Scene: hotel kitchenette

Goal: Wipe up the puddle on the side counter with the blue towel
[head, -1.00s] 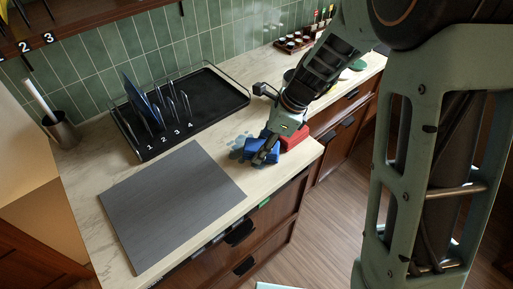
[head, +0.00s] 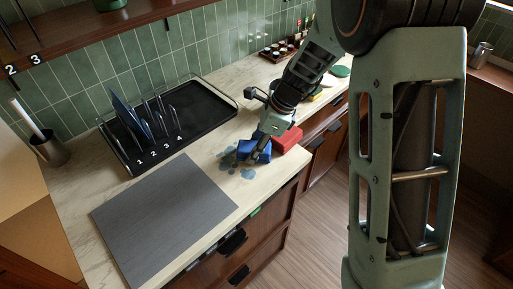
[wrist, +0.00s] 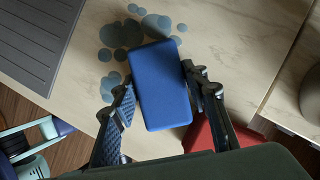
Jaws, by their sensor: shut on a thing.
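The blue towel (head: 252,151) is a folded block in my gripper at the right part of the counter. My gripper (wrist: 164,92) has one finger on each side of the towel (wrist: 162,78) in the wrist view. The puddle (head: 228,161) is a group of blue-grey round patches on the pale counter. In the wrist view the puddle (wrist: 121,34) shows beyond and left of the towel's far end, which overlaps some patches. Whether the towel touches the counter is hard to tell.
A red block-like object (head: 288,138) stands right beside the gripper. A grey board (head: 163,215) lies to the left. The counter's front edge is close to the towel.

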